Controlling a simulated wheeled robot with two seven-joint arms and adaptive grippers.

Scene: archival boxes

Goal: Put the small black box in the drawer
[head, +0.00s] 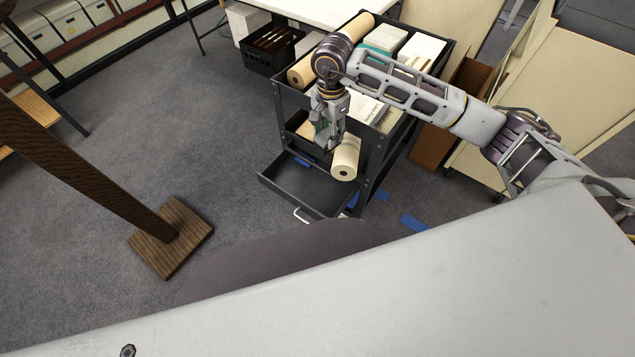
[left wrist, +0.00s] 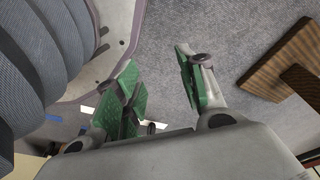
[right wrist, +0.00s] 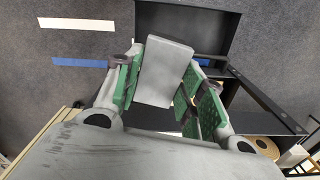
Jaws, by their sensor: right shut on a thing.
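My right gripper (head: 328,140) hangs above the pulled-out drawer at the front of the dark cart. The box cannot be clearly made out in the head view. The black drawer (head: 300,188) is open and its visible floor is bare; it also shows beyond the box in the right wrist view (right wrist: 215,30). My left gripper (left wrist: 158,78) is open and empty over the carpet, outside the head view.
The dark cart (head: 372,185) carries paper rolls, boxes and papers on top. A cream roll (head: 345,160) sticks out beside my right gripper, above the drawer. A wooden post base (head: 172,238) stands at left. Blue tape (head: 415,222) marks the floor.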

